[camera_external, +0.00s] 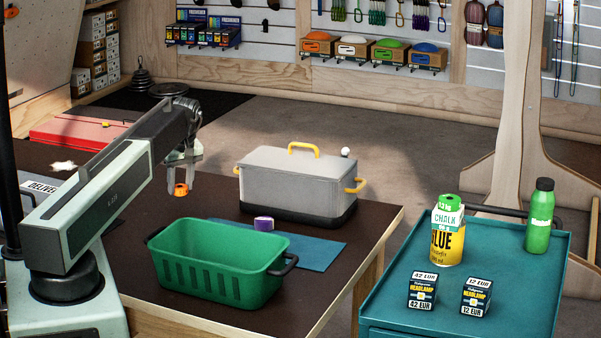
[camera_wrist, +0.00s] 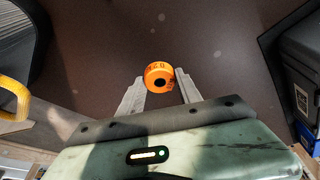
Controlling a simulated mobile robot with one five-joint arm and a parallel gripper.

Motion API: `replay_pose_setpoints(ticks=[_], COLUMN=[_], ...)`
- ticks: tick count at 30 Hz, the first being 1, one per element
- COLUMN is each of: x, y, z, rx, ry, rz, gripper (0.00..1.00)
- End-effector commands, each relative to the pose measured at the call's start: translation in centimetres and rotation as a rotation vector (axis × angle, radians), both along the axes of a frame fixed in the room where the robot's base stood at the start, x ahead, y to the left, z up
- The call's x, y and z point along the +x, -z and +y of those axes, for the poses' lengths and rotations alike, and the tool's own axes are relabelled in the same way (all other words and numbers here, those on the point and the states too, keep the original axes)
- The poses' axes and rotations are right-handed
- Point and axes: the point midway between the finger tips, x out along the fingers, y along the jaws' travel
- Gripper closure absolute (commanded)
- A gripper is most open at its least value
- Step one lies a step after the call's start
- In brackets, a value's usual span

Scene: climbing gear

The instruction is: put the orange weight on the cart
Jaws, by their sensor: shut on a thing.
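The orange weight (camera_external: 181,190) is a small ring-shaped piece with a dark hole, and it also shows in the wrist view (camera_wrist: 158,75). My gripper (camera_external: 181,182) is shut on it and holds it above the dark table, left of the grey box. In the wrist view the weight sits between the tips of my gripper's two fingers (camera_wrist: 160,88). The teal cart (camera_external: 400,295) stands at the right, apart from the table and far from my gripper. Its top holds a chalk and glue can, a green bottle and two small headlamp boxes.
A green basket (camera_external: 215,270) stands at the table's front, with a purple roll (camera_external: 264,224) on a blue mat (camera_external: 315,254) behind it. A grey box (camera_external: 300,185) with yellow handles stands beyond. The cart top has free room along its front and middle right.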

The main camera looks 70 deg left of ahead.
Motion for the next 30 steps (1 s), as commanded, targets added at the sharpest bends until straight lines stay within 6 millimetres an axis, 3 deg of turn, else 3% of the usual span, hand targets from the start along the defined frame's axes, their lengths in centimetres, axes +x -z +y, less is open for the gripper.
replay_pose_setpoints(ticks=[1,3,7,21,26,30], x=[-1.1,-2.0,-3.1,-3.6,-1.3,4.0], y=[-0.3,-0.4,-0.6,-0.6,-1.0,-1.8], z=[-1.7,-3.1,-4.8,-5.7,-6.8,-9.7], rx=[0.000,0.000,0.000,0.000,0.000,0.000], ry=[0.000,0.000,0.000,0.000,0.034,0.116], rz=[0.000,0.000,0.000,0.000,0.000,0.000], gripper=[1.00,1.00,1.00,1.00,1.00,1.00])
